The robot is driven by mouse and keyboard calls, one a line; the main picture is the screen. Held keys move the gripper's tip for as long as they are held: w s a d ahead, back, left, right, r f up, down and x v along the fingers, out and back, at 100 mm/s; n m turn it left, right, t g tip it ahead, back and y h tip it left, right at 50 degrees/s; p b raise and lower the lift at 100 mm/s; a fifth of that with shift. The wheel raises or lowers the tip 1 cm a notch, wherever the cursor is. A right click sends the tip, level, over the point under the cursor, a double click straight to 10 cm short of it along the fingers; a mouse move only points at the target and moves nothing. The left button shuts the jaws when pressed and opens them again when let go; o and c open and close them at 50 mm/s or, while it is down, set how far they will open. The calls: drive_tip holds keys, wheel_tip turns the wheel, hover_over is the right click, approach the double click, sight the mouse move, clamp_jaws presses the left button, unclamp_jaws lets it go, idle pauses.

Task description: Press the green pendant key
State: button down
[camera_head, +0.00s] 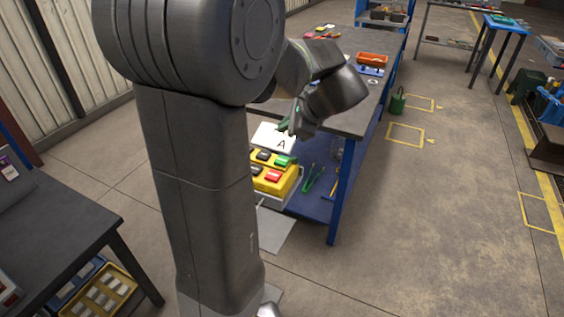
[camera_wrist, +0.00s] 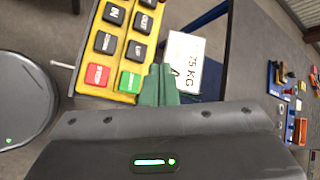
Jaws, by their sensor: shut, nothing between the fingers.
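The yellow pendant (camera_head: 291,181) hangs at the near end of the workbench. In the wrist view the pendant (camera_wrist: 121,47) shows black keys, with a red key (camera_wrist: 97,75) and the green key (camera_wrist: 129,82) at its lower end. The green key also shows in the head view (camera_head: 285,161). My gripper (camera_wrist: 159,68) has its green fingers shut and empty, with the tips just right of the green key, over the pendant's edge. In the head view my gripper (camera_head: 284,126) is above the pendant. I cannot tell the gap in height.
A white card marked 75 KG (camera_wrist: 184,62) is close right of the fingers. The grey bench top (camera_head: 345,110) carries an orange tray (camera_head: 372,59). Green tongs (camera_head: 314,179) are on the blue lower shelf. The floor right of the bench is mostly clear.

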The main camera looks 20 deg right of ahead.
drive_tip(key=b, duration=0.5)
hover_over(286, 162)
wheel_tip(286, 162, down, 7)
drive_tip(key=shift+w+r, duration=0.1)
drive_tip(key=shift+f, duration=0.45)
drive_tip(key=shift+f+b, duration=0.15)
drive_tip(key=shift+b, duration=0.15)
idle(1.0)
drive_tip(key=shift+f, duration=0.3)
drive_tip(key=shift+f+b, duration=0.3)
drive_tip(key=shift+f, duration=0.2)
idle(0.5)
drive_tip(key=shift+r, duration=0.15)
drive_tip(key=shift+r+p, duration=0.8)
drive_tip(key=shift+p, duration=0.1)
wheel_tip(286, 162, up, 5)
drive_tip(key=p, duration=0.4)
